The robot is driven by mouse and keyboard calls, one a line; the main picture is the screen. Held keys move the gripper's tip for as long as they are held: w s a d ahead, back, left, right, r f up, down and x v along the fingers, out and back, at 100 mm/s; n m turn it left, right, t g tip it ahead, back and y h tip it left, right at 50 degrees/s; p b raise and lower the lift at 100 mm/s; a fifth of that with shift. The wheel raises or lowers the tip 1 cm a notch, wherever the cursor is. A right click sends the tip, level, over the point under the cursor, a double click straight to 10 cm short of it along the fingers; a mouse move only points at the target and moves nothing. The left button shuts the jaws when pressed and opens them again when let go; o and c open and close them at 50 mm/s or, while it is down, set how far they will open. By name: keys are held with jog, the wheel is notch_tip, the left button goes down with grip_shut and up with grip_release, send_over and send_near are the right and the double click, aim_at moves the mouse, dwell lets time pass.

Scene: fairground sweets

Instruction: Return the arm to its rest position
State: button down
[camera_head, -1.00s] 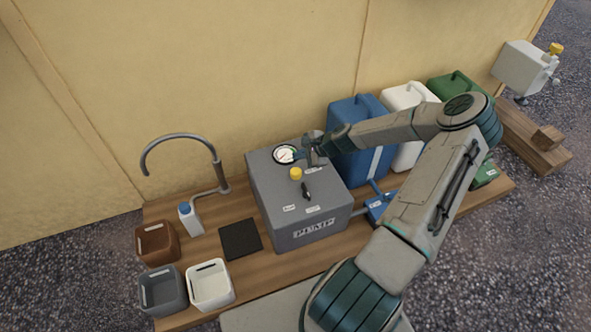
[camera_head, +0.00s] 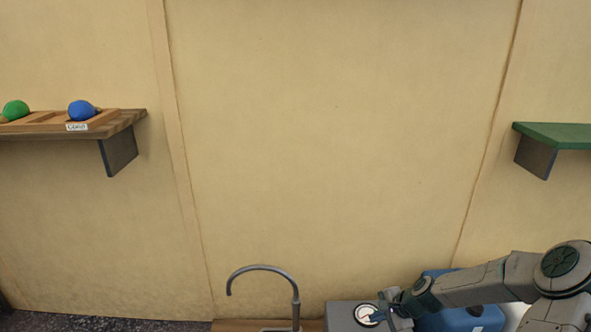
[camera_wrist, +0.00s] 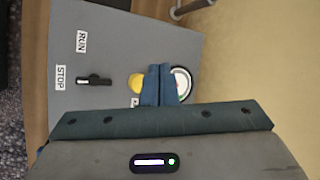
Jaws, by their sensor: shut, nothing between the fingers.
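My gripper (camera_head: 374,317) is at the bottom right of the head view, with its fingers just beside the round white gauge (camera_head: 364,313) on the grey pump box (camera_head: 340,314). In the wrist view my gripper (camera_wrist: 158,70) is shut, its blue fingers together with nothing between them. They are over the box top (camera_wrist: 130,45), between the yellow knob (camera_wrist: 135,84) and the gauge (camera_wrist: 184,80), hiding part of the gauge. I cannot tell whether they touch the box. My arm is stretched out, bent at the elbow.
A black switch (camera_wrist: 95,82) stands near the RUN and STOP labels. A blue canister (camera_head: 470,318) is behind my forearm. A curved tap (camera_head: 262,267) rises left of the box. A wooden shelf (camera_head: 125,122) and a green shelf (camera_head: 560,133) are on the bare wall (camera_head: 330,130).

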jog(key=s+a+r+n+h+p, duration=0.1)
jog(key=s+a+r+n+p, duration=0.2)
jog(key=r, duration=1.4)
jog(key=s+a+r+n+g+h+p, duration=0.1)
jog(key=s+r+n+p, duration=0.5)
jog(key=s+r+p, duration=0.6)
jog(key=s+a+r+n+h+p, duration=0.3)
jog(key=s+a+r+n+p, duration=0.2)
jog(key=r, duration=1.8)
jog(key=s+p, duration=0.3)
jog(key=s, duration=0.3)
jog(key=shift+s+a+r, duration=0.15)
jog(key=shift+a+r, duration=0.05)
jog(key=shift+r, duration=0.05)
jog(key=shift+a, duration=0.1)
